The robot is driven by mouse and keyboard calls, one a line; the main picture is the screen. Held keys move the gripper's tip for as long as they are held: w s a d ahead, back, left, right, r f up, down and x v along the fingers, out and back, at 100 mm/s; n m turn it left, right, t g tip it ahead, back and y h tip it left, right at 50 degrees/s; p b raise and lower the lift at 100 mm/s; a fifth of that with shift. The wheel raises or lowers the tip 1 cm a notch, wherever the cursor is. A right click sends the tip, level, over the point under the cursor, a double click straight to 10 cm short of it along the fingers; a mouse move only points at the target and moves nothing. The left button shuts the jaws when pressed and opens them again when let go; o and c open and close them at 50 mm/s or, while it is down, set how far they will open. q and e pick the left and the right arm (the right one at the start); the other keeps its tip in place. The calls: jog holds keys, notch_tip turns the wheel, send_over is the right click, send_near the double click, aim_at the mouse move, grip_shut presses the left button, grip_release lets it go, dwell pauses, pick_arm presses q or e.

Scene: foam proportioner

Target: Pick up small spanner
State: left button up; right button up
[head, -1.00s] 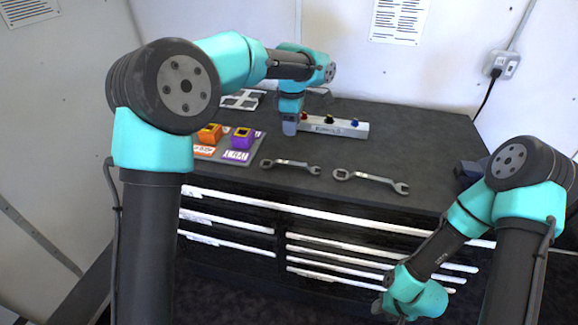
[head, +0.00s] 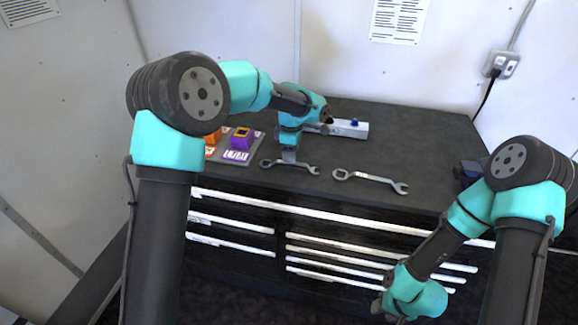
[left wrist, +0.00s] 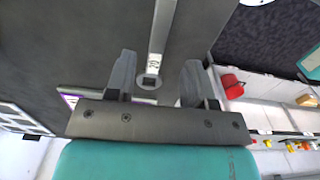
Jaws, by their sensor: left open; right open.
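The small spanner (head: 304,166) lies flat on the dark bench top, its ring end to the left and open end to the right. In the left wrist view a grey bar that looks like the spanner (left wrist: 156,45), marked 20, runs between the fingers. My left gripper (head: 289,158) points down over the spanner's middle; in the left wrist view its open fingers (left wrist: 158,75) stand on either side of the bar, with nothing gripped. I cannot tell the exact height left. My right gripper (head: 380,307) hangs low in front of the drawers, away from the spanner.
A larger spanner (head: 370,179) lies to the right. The bench's right rear is clear.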

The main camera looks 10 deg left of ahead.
aim_at(289, 166)
pick_arm(q)
jog(key=shift+w+a+f, duration=0.1)
jog(key=shift+a+f, duration=0.05)
jog(key=shift+f, duration=1.15)
jog(key=shift+w+a+f, duration=0.1)
jog(key=shift+f, duration=1.2)
grip_shut()
